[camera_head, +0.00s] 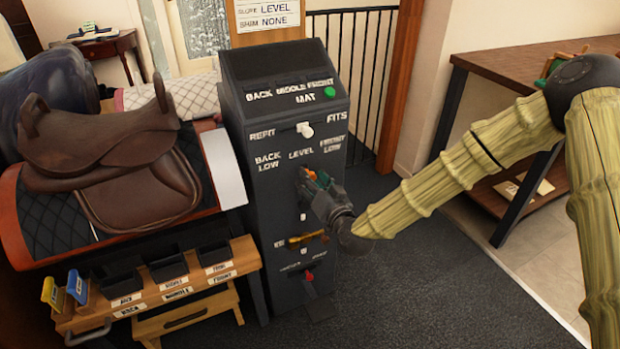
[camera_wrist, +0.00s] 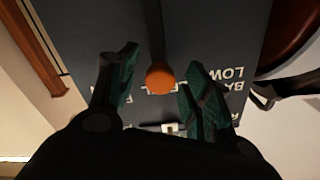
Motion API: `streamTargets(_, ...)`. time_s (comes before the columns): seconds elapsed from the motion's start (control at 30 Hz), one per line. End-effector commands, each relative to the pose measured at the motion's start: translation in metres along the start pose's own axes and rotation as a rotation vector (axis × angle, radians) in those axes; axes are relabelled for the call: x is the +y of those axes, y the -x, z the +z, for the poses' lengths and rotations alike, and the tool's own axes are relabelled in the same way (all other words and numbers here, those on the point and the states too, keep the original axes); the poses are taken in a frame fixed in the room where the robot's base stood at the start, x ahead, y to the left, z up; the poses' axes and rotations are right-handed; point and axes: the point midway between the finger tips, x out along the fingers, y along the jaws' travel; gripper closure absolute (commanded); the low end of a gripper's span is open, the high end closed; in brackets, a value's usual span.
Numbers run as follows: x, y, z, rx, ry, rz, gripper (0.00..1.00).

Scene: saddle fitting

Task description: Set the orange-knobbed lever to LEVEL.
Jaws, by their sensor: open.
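The lever's orange knob (camera_wrist: 160,80) sits between my open fingers in the wrist view, with a gap on each side. Its dark stem (camera_wrist: 154,30) runs up from it in that upside-down picture. The knob overlaps the middle label there, with the BACK LOW label (camera_wrist: 236,80) to the right. In the head view my gripper (camera_head: 320,181) is at the front of the dark console (camera_head: 258,215), just below the LEVEL label (camera_head: 300,154). It hides most of the lever, so its exact setting is hard to tell.
A white knob (camera_head: 305,130) sits above, between REFIT and FITS. Lower on the console are a brass-coloured lever (camera_head: 306,238) and a red knob (camera_head: 309,276). A card (camera_head: 266,15) reads SLOPE LEVEL, SHIM NONE. A saddle (camera_head: 95,140) stands left; floor (camera_head: 400,290) is clear right.

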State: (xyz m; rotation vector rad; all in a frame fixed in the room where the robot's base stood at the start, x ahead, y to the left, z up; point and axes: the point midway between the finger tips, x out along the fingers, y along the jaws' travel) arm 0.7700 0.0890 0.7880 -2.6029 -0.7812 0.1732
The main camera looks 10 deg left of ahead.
Motion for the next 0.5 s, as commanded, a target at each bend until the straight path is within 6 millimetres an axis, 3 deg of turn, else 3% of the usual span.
streamTargets(0.3,0.001,0.059,0.001,-0.003,-0.001,0.001,0.51)
streamTargets(0.5,0.000,0.088,0.001,-0.002,0.000,0.000,0.51)
